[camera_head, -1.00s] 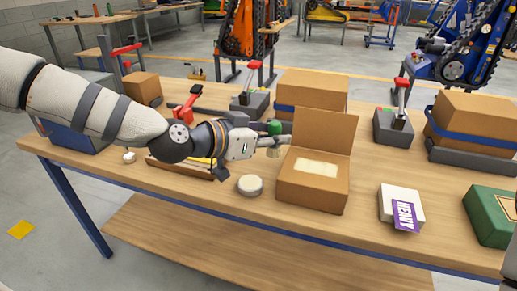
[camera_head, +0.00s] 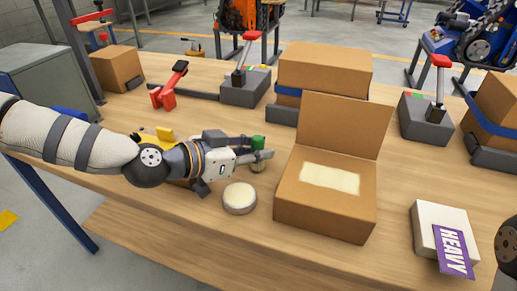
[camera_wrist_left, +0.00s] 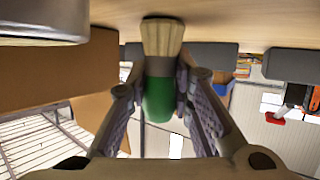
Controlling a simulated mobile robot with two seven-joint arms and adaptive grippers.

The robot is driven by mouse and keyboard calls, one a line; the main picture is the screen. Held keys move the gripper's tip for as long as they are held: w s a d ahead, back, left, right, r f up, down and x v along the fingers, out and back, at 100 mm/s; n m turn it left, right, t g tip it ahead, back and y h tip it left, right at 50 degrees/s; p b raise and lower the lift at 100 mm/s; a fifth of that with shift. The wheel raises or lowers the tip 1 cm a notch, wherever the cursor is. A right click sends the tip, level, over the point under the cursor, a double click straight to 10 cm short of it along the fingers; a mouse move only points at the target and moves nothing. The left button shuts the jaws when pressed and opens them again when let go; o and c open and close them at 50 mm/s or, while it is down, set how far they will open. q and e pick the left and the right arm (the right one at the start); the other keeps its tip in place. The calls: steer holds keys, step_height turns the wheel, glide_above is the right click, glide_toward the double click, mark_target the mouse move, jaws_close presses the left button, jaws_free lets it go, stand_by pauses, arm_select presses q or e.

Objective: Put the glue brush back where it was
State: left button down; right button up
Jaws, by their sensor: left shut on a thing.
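The glue brush (camera_head: 258,143) has a green handle and pale bristles. My left gripper (camera_head: 262,156) is shut on its handle, left of the open cardboard box (camera_head: 326,213) and just behind a round pale-topped pot (camera_head: 239,198). In the left wrist view the brush (camera_wrist_left: 159,98) sits between both fingers, its bristles pointing toward the tabletop; I cannot tell if they touch it. The box has a pale glue-like patch (camera_head: 331,178) on top. A dark part at the right edge seems to be my right arm; its gripper is out of view.
A white block with a purple HEAVY label (camera_head: 453,250) lies at the right. Red-handled devices (camera_head: 243,84) and closed boxes (camera_head: 323,72) stand behind. A yellow item (camera_head: 165,133) lies partly hidden behind my left arm. Bare wood shows in front of the pot.

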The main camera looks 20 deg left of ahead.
arm_select(q)
steer(key=c, duration=1.4)
jaws_free()
steer(key=shift+f, duration=0.15)
steer(key=shift+r, duration=0.3)
steer(key=p+v, duration=0.1)
steer(key=v, duration=0.3)
steer(key=p+v, duration=0.1)
steer(key=v, duration=0.2)
steer(key=p+v, duration=0.2)
steer(key=v, duration=0.2)
steer(key=shift+s+a+r, duration=0.15)
steer(key=shift+a+r, duration=0.05)
steer(key=shift+r, duration=0.25)
steer(key=shift+s+a+f, duration=0.1)
steer(key=shift+s, duration=0.1)
steer(key=shift+f, duration=0.25)
arm_select(e)
steer(key=w+r+t, duration=0.2)
steer(key=w+r, duration=0.3)
steer(key=shift+s+a, duration=0.1)
steer(key=shift+s, duration=0.05)
